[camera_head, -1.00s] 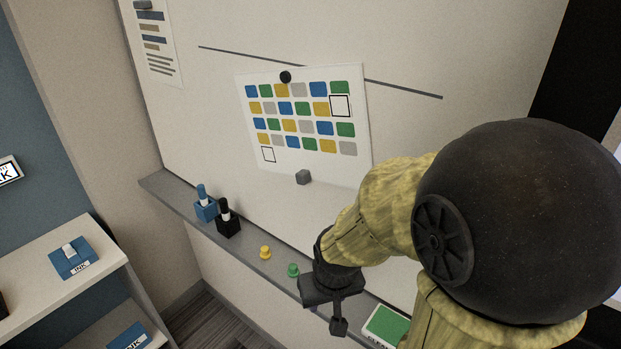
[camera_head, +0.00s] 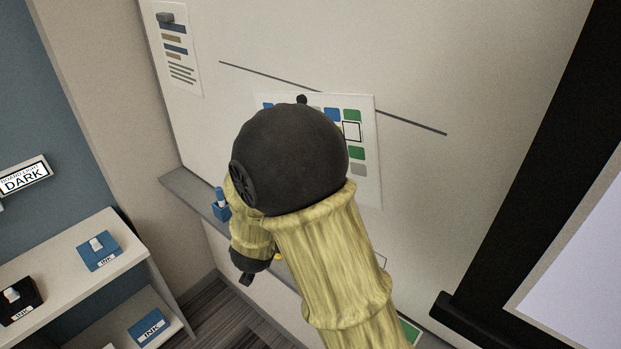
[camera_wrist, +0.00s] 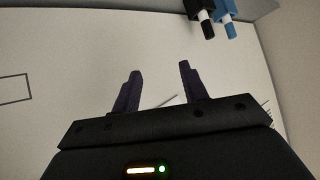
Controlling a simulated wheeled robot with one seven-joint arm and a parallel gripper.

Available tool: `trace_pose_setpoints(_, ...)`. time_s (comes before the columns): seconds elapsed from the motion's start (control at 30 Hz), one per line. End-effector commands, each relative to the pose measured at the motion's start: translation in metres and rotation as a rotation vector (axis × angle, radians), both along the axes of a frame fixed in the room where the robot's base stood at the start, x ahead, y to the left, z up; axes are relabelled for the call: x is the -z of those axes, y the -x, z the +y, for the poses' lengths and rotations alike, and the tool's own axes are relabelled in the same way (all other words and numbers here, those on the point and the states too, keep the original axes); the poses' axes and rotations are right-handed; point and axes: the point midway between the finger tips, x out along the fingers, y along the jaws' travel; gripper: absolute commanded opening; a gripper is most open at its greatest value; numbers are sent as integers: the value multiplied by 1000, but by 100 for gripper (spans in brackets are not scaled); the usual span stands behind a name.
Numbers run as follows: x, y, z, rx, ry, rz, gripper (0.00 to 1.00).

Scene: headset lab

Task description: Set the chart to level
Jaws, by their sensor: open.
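The chart (camera_head: 367,190) is a white sheet with rows of coloured patches on the whiteboard, with a black round magnet (camera_head: 302,99) at its top edge. Its top edge is not parallel to the dark line (camera_head: 410,122) drawn on the board. My arm hides most of the chart, including its lower left. My gripper (camera_wrist: 159,80) is open and empty, its two dark fingers apart in front of the bare white board in the wrist view. In the head view only a dark bit of it shows low, beside the ledge.
A blue marker in a holder (camera_head: 221,208) stands on the grey ledge (camera_head: 187,192); a black marker (camera_wrist: 202,18) is beside it. A green-topped eraser (camera_head: 410,331) lies along the ledge. A shelf with INK boxes (camera_head: 99,251) stands left. A paper notice (camera_head: 180,55) hangs upper left.

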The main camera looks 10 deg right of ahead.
Motion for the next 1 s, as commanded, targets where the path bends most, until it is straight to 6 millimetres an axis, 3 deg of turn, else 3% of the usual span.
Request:
trace_pose_setpoints(0.1,-20,-4,12,118,115,-100,44)
trace_pose_setpoints(0.2,-35,3,16,231,237,-182,44)
trace_pose_setpoints(0.5,-76,67,31,503,618,-347,44)
trace_pose_setpoints(0.63,-80,78,32,541,669,-364,44)
trace_pose_setpoints(1.0,-80,77,30,544,669,-365,44)
